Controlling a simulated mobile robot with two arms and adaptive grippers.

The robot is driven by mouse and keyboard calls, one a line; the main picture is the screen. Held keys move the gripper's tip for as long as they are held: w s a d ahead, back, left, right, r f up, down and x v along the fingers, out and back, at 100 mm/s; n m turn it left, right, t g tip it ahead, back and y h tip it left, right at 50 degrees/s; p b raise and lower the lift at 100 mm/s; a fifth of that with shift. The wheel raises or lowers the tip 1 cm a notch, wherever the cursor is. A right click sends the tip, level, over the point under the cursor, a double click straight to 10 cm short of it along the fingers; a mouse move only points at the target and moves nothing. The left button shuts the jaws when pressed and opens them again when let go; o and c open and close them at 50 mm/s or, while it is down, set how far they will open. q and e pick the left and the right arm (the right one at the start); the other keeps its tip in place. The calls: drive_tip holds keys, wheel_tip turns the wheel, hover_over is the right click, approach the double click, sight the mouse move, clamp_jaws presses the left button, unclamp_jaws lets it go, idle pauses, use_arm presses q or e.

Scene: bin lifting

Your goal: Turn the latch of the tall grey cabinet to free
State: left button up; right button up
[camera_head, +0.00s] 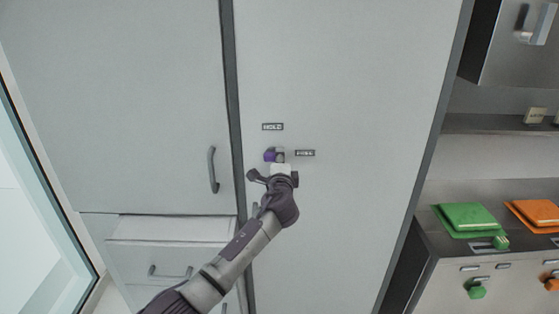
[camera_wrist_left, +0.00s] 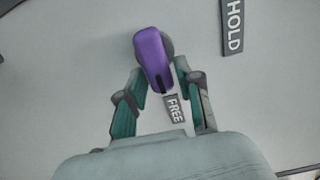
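The purple latch (camera_head: 269,154) is on the door of the tall grey cabinet (camera_head: 340,90). The HOLD label (camera_head: 272,127) is above it and the FREE label (camera_head: 305,153) is to its right. In the left wrist view the latch (camera_wrist_left: 153,62) shows between my left gripper's fingertips (camera_wrist_left: 160,73), its dark-marked end close to the FREE label (camera_wrist_left: 174,110). The HOLD label (camera_wrist_left: 234,25) is off to the upper right there. My left gripper (camera_head: 276,163) is drawn in around the latch, a fingertip close against each side. It hides part of the latch in the head view. My right gripper is not in view.
A door with a grey handle (camera_head: 212,170) and a drawer (camera_head: 170,255) are to the left. At right stands a steel counter with a green lid (camera_head: 467,219) and an orange lid (camera_head: 534,214). A glass panel (camera_head: 35,220) is at far left.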

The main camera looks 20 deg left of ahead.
use_arm(q)
drive_tip(key=shift+o, duration=0.7)
drive_tip(key=v, duration=1.2)
